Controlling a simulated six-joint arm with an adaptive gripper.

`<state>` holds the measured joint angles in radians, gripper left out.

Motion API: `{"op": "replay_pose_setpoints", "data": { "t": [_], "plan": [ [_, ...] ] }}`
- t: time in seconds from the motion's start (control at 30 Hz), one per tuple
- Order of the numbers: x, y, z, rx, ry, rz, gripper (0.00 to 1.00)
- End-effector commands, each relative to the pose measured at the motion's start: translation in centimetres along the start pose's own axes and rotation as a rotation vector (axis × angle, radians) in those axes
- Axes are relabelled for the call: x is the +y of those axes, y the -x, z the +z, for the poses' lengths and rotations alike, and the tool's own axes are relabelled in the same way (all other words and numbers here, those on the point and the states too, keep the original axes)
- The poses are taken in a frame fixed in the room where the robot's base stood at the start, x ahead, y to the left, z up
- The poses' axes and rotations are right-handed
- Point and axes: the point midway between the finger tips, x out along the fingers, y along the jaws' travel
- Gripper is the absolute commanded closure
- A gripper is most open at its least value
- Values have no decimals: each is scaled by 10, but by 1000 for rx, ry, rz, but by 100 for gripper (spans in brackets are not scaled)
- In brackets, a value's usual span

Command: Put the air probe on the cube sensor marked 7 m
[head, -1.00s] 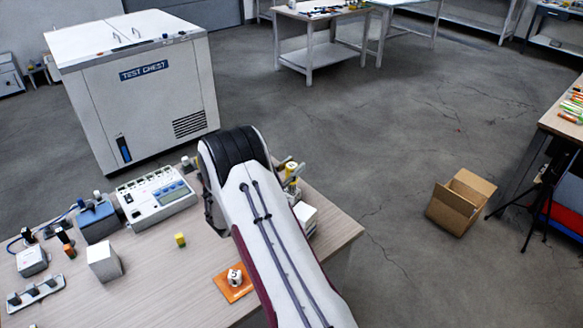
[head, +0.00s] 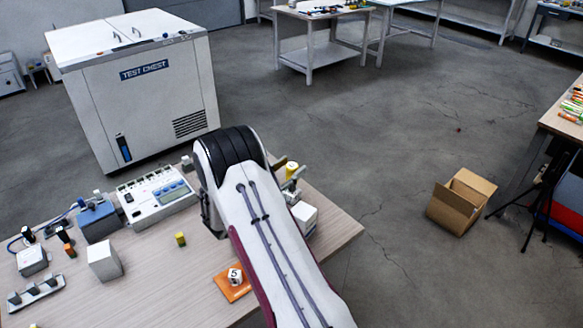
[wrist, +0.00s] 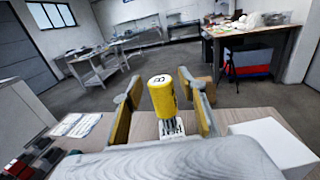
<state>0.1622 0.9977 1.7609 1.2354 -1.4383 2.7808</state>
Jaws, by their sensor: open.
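In the wrist view a yellow cylinder (wrist: 163,97) with a white top bearing a small dark mark stands upright between the fingers of my gripper (wrist: 160,86). The fingers are open, with a gap on each side of it. A white base with dark slots (wrist: 172,128) shows beneath it. I cannot make out a mark 7 m or tell which thing is the air probe.
A white box (head: 304,217) stands close right of the gripper, also in the wrist view (wrist: 275,145). On the table's left are a metering console (head: 155,198), a blue box (head: 98,222), a white block (head: 104,261) and a small yellow-green block (head: 180,239). The middle tabletop is fairly clear.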

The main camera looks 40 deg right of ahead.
Motion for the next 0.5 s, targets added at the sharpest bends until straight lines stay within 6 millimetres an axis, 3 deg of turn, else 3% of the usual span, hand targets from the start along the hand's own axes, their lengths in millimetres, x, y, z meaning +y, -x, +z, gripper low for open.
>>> {"op": "replay_pose_setpoints", "data": {
  "t": [0.5],
  "plan": [
    [1, 73, 0, 0, 1, 3, 59]
  ]
}}
